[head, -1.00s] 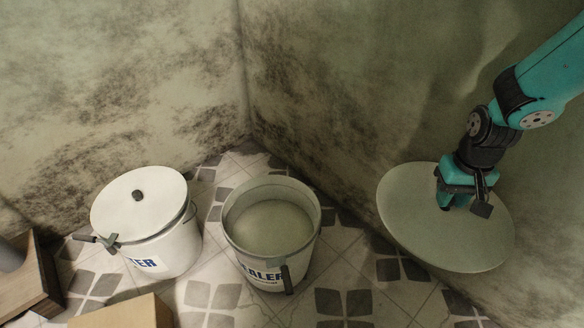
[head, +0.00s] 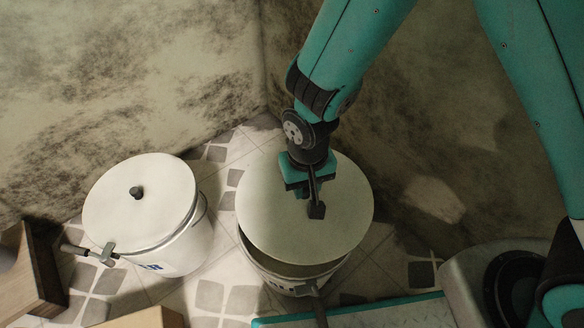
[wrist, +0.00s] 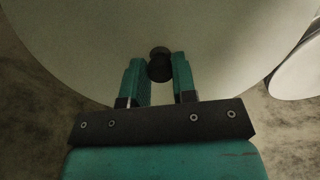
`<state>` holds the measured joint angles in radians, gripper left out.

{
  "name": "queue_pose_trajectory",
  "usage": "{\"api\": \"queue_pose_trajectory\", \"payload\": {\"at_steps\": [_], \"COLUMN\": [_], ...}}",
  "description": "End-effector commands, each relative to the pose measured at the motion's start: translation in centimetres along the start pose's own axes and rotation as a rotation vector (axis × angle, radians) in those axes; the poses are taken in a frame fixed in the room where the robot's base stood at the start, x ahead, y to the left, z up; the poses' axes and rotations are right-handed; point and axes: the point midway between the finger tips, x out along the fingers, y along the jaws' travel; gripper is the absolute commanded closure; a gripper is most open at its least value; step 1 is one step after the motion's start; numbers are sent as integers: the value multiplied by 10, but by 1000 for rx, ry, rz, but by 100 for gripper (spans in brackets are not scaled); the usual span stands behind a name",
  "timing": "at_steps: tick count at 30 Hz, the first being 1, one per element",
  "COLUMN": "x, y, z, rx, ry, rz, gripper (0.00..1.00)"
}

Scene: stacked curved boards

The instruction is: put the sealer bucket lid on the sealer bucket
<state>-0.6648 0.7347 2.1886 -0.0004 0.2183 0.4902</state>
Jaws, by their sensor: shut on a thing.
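My gripper (head: 310,198) is shut on the dark knob of the round, pale sealer bucket lid (head: 262,215). The knob (wrist: 160,62) shows between the two fingers in the wrist view, and the lid (wrist: 100,45) fills most of that view. In the head view the lid is over the open white sealer bucket (head: 283,289) and hides most of its mouth. A dark strip of the bucket's inside shows below the lid's front edge, so the lid sits above the rim there. I cannot tell whether its back edge touches.
A second white bucket (head: 178,256) with its own lid (head: 118,200) on stands to the left; a handle sticks out at its side. Wooden boxes (head: 38,275) are at the lower left. Mouldy walls meet behind the buckets. Patterned floor tiles (head: 210,297) show between the buckets.

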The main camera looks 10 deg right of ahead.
Motion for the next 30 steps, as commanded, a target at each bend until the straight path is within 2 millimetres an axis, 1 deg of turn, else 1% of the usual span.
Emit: {"api": "queue_pose_trajectory", "payload": {"at_steps": [1,3,9,14,22,27,30], "x": [4,6,14,26,53,65,69], "y": [-9,-15,-22,-25,-24,-23,-22], "z": [5,9,11,10,10,10,10], "rx": [-11,-16,-26,-31,-30,-28,-27], "ry": [0,0,1,1,1,0,0], "rz": [1,0,0,0,0,0,0], "gripper": [93,93,93,93,93,93,93]}}
